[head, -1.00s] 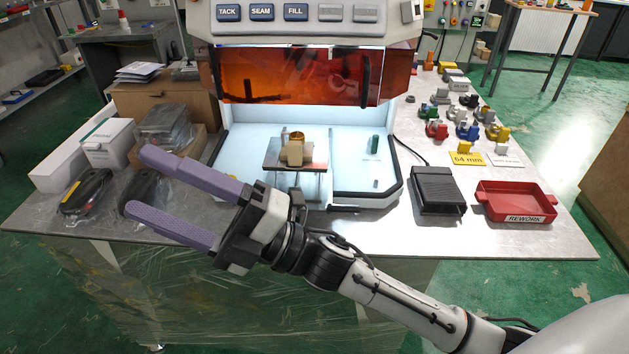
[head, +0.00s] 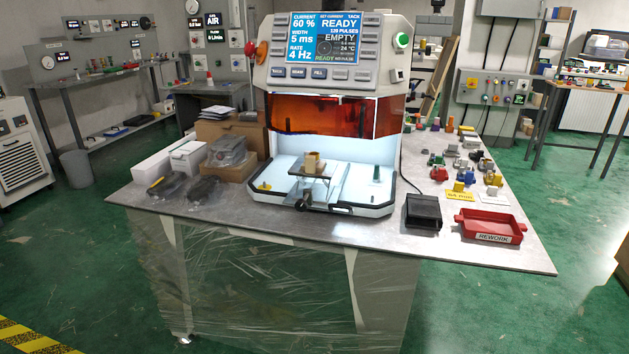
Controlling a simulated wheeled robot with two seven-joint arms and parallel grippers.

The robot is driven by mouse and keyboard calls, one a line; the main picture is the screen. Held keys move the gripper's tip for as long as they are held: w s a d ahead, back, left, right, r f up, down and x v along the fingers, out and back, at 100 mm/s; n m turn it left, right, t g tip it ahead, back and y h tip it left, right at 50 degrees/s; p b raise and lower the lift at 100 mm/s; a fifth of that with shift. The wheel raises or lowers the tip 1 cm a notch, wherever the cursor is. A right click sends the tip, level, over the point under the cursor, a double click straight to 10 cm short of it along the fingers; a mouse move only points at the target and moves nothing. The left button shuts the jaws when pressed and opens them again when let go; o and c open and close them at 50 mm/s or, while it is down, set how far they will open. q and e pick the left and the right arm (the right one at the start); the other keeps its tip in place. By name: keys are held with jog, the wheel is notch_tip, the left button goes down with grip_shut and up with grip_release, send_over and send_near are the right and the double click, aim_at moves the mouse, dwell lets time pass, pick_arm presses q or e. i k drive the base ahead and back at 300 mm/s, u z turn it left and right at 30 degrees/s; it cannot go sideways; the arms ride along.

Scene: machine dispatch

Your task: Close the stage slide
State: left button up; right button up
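The stage slide (head: 297,170) is a small dark plate on light rails inside the open front of the bench machine (head: 281,165). A tan block (head: 312,164) stands on the plate. A dark knob or handle (head: 303,206) shows at the machine's front lip below the plate. How far out the slide sits is hard to tell at this size. The amber shield (head: 330,118) is above the chamber opening, with a lit chamber below. Neither of my grippers shows in the head view.
The red REWORK tray (head: 488,237) and a black box-like pedal (head: 422,211) stand on the bench right of the machine. Coloured parts (head: 465,177) stand behind them. Bagged tools (head: 172,186) and boxes (head: 187,157) crowd the left. The front bench strip is clear.

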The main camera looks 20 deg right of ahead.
aim_at(325, 195)
jog(key=u, duration=0.3)
jog(key=i, duration=0.9)
jog(key=z, duration=0.7)
jog(key=i, duration=0.6)
jog(key=z, duration=0.7)
